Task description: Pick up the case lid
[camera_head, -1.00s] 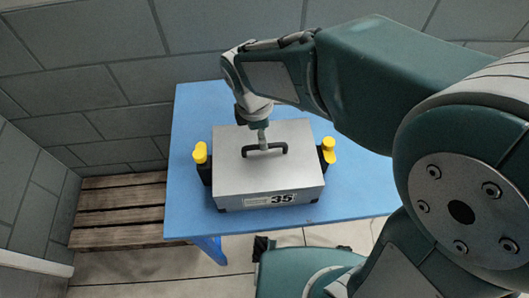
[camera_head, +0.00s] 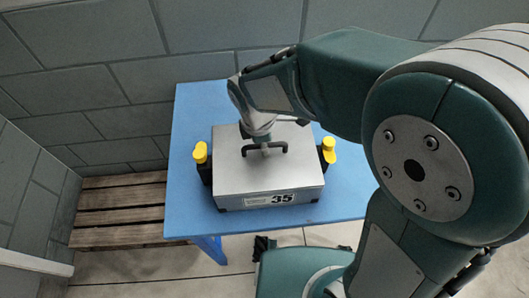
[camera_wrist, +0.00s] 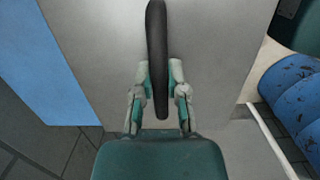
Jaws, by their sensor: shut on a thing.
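The case lid (camera_head: 240,178) is the flat grey top of a metal case marked 35, on the blue table. It also fills most of the wrist view (camera_wrist: 100,40). A black handle (camera_head: 285,147) stands up from its middle; in the wrist view the handle (camera_wrist: 157,45) runs between the two fingers. My gripper (camera_wrist: 160,90) is shut on the handle; in the head view the gripper (camera_head: 265,142) comes down on it from above. The lid looks level on the case. No gap under it can be made out from above.
Two yellow-topped black clamps (camera_head: 200,153) (camera_head: 328,150) stand at the left and right sides of the case. The blue table (camera_head: 195,110) has bare space around the case. A wooden slatted pallet (camera_head: 120,210) lies at left, and a block wall (camera_head: 230,40) rises behind.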

